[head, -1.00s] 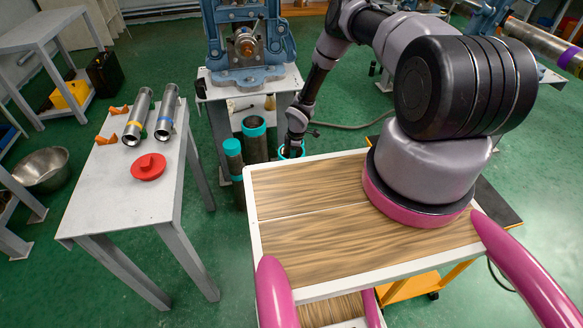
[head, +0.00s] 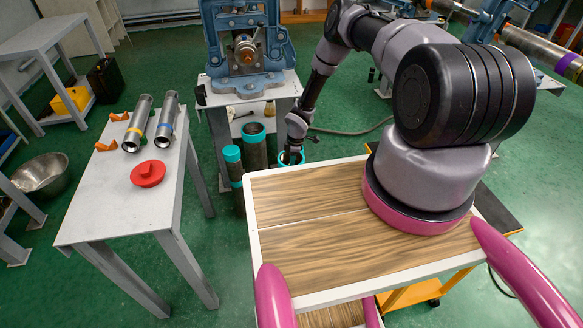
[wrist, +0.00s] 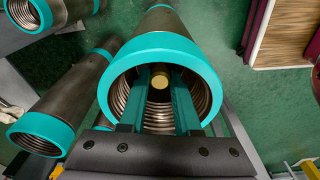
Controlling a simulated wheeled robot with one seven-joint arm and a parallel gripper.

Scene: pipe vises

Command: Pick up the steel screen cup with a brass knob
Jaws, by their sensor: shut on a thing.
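The brass knob (wrist: 160,80) of the steel screen cup shows in the wrist view, down inside a teal-rimmed pipe (wrist: 205,62). The cup's body is hidden by the fingers and the depth of the pipe. My gripper (wrist: 160,88) reaches in through the pipe's mouth, its two teal fingers on either side of the knob, shut on it. In the head view my gripper (head: 292,154) is at the mouth of the rightmost teal-rimmed pipe (head: 284,162), its fingers mostly hidden. I cannot tell whether the cup is lifted.
More teal-rimmed pipes stand close to the left (head: 254,145). A blue pipe vise (head: 245,50) is behind them. A grey table (head: 130,210) at left holds two steel tubes, orange pieces and a red disc (head: 148,173). Green floor is open between table and pipes.

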